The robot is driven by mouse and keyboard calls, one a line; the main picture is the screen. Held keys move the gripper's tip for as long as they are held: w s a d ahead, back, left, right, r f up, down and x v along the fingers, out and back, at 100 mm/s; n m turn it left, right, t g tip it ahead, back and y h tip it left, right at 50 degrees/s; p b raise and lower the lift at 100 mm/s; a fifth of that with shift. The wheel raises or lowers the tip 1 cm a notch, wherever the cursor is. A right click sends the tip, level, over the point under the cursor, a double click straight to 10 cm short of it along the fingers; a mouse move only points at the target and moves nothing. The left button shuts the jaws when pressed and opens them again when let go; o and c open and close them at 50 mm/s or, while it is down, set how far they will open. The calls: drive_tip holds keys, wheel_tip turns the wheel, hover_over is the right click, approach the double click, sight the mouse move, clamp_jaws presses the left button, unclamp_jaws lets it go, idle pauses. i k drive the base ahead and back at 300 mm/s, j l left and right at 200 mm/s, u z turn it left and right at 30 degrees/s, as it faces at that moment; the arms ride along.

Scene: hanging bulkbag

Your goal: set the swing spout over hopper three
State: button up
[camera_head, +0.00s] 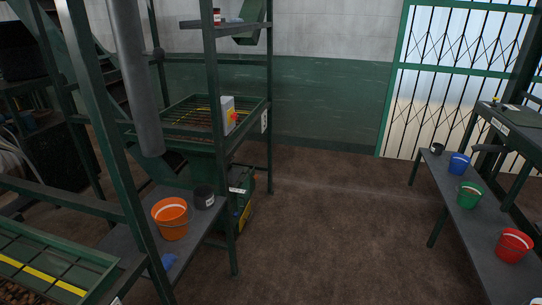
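A dark grey tube (138,85) slants down from the top edge at the left and ends in a rounded lower end. I cannot tell whether it is the swing spout. A green chute-like part (253,22) shows at the top, behind a green frame post; its upper end is cut off. My gripper is not in view.
An orange bucket (170,220) and black pot (203,197) stand on a shelf. Buckets line the right bench (463,222). Middle floor is clear.

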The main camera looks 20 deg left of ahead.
sight(124, 19)
drive_tip(key=i+u, duration=0.1)
drive_tip(key=i, duration=0.45)
drive_tip(key=i+l+u, duration=0.1)
drive_tip(key=i, duration=0.4)
drive_tip(key=i+l+u, duration=0.1)
drive_tip(key=i, duration=0.45)
drive_tip(key=i+l+u, duration=0.1)
drive_tip(key=i+u, duration=0.15)
drive_tip(key=u, duration=0.15)
drive_tip(key=i+l+u, duration=0.2)
drive_tip(key=u, duration=0.2)
drive_tip(key=i+l+u, duration=0.2)
drive_tip(key=u, duration=0.2)
drive_tip(key=i+l+u, duration=0.1)
drive_tip(key=l+u, duration=0.3)
drive_tip(key=i+l+u, duration=0.15)
drive_tip(key=u, duration=0.3)
drive_tip(key=l+u, duration=0.75)
drive_tip(key=l, duration=0.3)
